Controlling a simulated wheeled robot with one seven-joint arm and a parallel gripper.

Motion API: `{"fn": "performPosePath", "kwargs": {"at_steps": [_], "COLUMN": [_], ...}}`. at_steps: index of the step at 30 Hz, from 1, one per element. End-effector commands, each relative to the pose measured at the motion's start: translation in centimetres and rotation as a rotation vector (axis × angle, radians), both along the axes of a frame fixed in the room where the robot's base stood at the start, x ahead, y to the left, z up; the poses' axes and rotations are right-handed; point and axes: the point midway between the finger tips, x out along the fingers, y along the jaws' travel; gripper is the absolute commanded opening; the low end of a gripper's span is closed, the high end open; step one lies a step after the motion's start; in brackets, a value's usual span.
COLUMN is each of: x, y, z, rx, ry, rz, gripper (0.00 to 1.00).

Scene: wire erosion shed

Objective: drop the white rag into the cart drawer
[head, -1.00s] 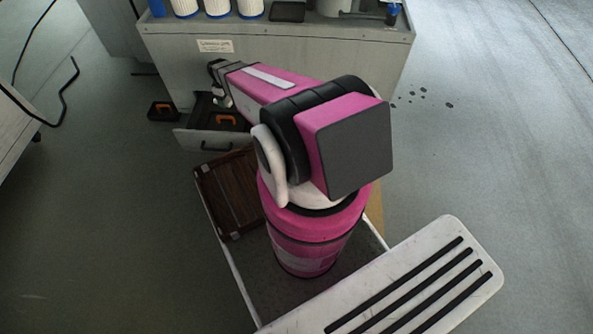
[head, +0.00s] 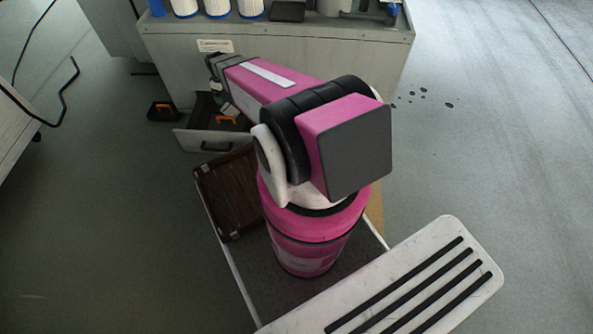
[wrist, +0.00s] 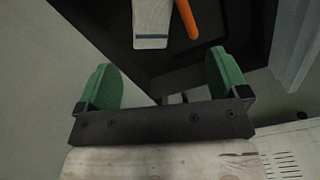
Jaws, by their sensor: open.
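The white rag (wrist: 152,20), with a dark blue band near its end, lies over the dark inside of the open cart drawer (wrist: 95,18) in the wrist view. In the head view the rag (head: 228,108) is a small pale patch inside the drawer (head: 187,140), below my gripper. My gripper (wrist: 160,80) is open, its green fingers wide apart with nothing between them. The rag lies beyond the fingertips, apart from them. In the head view my gripper (head: 217,90) is small and partly hidden, above the drawer.
An orange-handled tool (wrist: 187,18) lies beside the rag in the drawer. The grey cart (head: 290,60) carries white cylinders (head: 217,8) on top. A black case (head: 164,111) stands on the floor left of the drawer.

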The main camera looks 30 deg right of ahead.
Motion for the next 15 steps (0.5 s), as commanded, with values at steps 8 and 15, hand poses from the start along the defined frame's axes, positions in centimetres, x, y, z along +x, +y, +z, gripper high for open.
{"fn": "performPosePath", "kwargs": {"at_steps": [8, 15], "x": [-0.1, 0.0], "y": [0.0, 0.0], "z": [5.2, 7.0], "rx": [0.000, 0.000], "ry": [-0.001, 0.000], "rz": [0.000, 0.000], "gripper": [0.93, 0.93]}}
